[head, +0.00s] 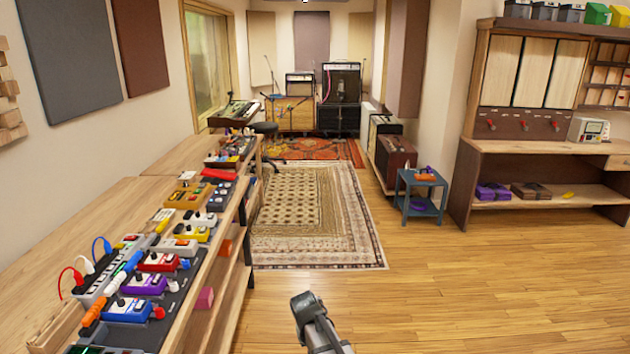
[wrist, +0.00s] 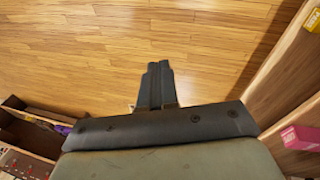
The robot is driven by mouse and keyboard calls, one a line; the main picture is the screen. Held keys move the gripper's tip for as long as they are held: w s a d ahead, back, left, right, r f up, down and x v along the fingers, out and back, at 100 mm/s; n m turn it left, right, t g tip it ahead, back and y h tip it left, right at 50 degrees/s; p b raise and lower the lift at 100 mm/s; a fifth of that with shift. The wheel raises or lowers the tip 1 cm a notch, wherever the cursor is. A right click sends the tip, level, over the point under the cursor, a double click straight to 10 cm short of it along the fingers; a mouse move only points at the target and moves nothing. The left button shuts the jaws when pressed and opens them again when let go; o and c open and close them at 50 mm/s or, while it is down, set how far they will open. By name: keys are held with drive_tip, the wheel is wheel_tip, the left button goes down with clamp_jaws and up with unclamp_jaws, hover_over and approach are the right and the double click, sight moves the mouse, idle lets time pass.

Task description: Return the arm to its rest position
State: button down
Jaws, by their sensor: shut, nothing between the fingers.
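In the wrist view my gripper (wrist: 158,70) is shut, its two dark fingers side by side with nothing between them. It points out over bare wooden floor (wrist: 100,45). In the head view a grey part of my arm (head: 316,322) shows at the bottom middle, above the floor and to the right of the long bench. The fingers cannot be made out in the head view.
A long wooden bench (head: 82,222) with several effect pedals runs along the left. A patterned rug (head: 335,235) lies ahead. A small blue table (head: 421,182) and a wooden workbench (head: 530,150) stand right. The floor (head: 470,290) at front right is clear.

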drive_tip(key=s+d+f+m+g+y, duration=0.1)
drive_tip(key=s+d+f, duration=0.2)
drive_tip(key=s+d, duration=0.4)
drive_tip(key=s+d+f+m+g+y, duration=0.1)
drive_tip(key=s+d+f, duration=0.2)
drive_tip(key=s+d, duration=0.35)
drive_tip(key=s+d+f+g, duration=0.1)
drive_tip(key=s+f+g, duration=0.2)
drive_tip(key=s+f, duration=0.7)
drive_tip(key=s+d+f+g, duration=0.1)
drive_tip(key=s+f+g, duration=0.2)
drive_tip(key=s+f, duration=0.7)
drive_tip(key=s, duration=0.8)
drive_tip(key=shift+f+g, duration=0.3)
drive_tip(key=shift+f, duration=0.05)
drive_tip(key=shift+d, duration=0.1)
